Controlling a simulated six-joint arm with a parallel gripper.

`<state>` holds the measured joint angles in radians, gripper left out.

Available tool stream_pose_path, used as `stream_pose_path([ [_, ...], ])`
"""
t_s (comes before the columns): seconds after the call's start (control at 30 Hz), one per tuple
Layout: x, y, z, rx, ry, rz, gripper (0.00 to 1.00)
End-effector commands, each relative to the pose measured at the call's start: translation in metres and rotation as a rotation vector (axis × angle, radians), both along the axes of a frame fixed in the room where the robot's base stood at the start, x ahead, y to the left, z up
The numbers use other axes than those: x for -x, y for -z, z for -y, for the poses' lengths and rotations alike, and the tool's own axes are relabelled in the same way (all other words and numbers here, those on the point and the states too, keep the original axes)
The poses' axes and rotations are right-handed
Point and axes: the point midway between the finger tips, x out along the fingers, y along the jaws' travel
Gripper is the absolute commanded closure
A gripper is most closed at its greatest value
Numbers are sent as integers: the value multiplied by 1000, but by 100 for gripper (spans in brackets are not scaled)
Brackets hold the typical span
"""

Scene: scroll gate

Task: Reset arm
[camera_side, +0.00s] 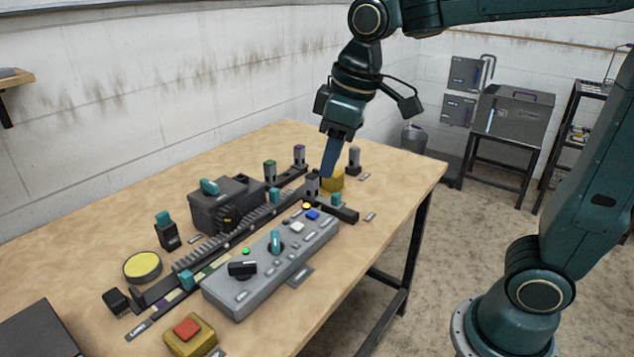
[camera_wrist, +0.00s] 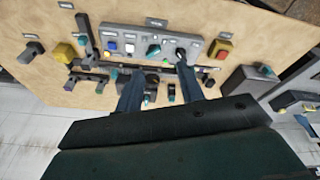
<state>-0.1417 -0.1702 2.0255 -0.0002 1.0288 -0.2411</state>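My gripper (camera_side: 329,168) hangs fingers-down above the far right part of the wooden table (camera_side: 398,177), beside several small posts. In the wrist view my gripper (camera_wrist: 161,90) shows two blue fingers spread apart, with nothing held between them. The grey control panel (camera_side: 215,287) lies along the front of the table, with a black knob (camera_side: 242,268), a teal lever (camera_side: 276,241), and white (camera_side: 297,227) and blue (camera_side: 313,215) buttons. Behind it runs a dark toothed rail (camera_side: 224,244). It is unclear whether the fingertips touch anything.
A dark box with a teal handle (camera_side: 209,187) stands behind the rail. A yellow round pad (camera_side: 142,266) and a red button on a yellow base (camera_side: 187,329) are at the left. Several upright posts stand near my gripper. The table's right corner is clear.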

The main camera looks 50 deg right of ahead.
Motion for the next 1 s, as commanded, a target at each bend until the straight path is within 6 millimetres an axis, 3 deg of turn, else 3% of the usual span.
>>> stream_pose_path([
  [0.27,58,-2,23,-36,137,85,62],
  [0.6,119,14,41,-82,295,184,62],
  [0.8,139,25,45,-100,351,218,62],
  [1.0,144,29,46,-105,369,227,62],
])
